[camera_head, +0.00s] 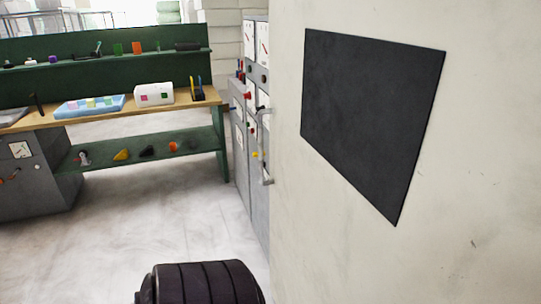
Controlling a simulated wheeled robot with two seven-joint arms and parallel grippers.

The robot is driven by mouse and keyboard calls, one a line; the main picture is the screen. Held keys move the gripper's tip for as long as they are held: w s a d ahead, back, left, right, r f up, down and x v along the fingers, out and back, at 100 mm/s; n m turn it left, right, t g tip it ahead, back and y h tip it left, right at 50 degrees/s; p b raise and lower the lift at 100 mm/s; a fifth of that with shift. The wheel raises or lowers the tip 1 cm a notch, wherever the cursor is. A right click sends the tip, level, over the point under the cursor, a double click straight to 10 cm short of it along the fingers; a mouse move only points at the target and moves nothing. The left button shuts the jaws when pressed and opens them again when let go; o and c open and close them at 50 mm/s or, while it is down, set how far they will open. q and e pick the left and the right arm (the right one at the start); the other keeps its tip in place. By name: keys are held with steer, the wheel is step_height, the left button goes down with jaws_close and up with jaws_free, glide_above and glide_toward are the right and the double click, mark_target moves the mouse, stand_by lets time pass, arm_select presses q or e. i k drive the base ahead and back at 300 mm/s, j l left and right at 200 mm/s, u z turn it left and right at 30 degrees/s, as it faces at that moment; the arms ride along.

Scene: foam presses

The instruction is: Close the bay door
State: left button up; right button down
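A large pale cream panel (380,235) fills the right side of the head view, very close to me. It carries a dark grey, four-sided plate or window (372,115). The panel looks like the bay door, but its hinges and frame are out of view, so I cannot tell how far it stands open. A thin metal handle (265,168) shows by its left edge; I cannot tell whether it belongs to the panel or to the grey cabinet behind. Neither of my grippers shows.
Grey control cabinets (240,160) with knobs stand behind the panel's left edge. A green workbench (110,48) with a wooden top holds a blue tray (75,109), a white box (153,94) and small tools. The pale floor (110,235) at left is clear.

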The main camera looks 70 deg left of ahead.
mark_target(405, 135)
steer(key=u, duration=1.7)
steer(key=i+j, duration=0.1)
steer(key=z, duration=0.05)
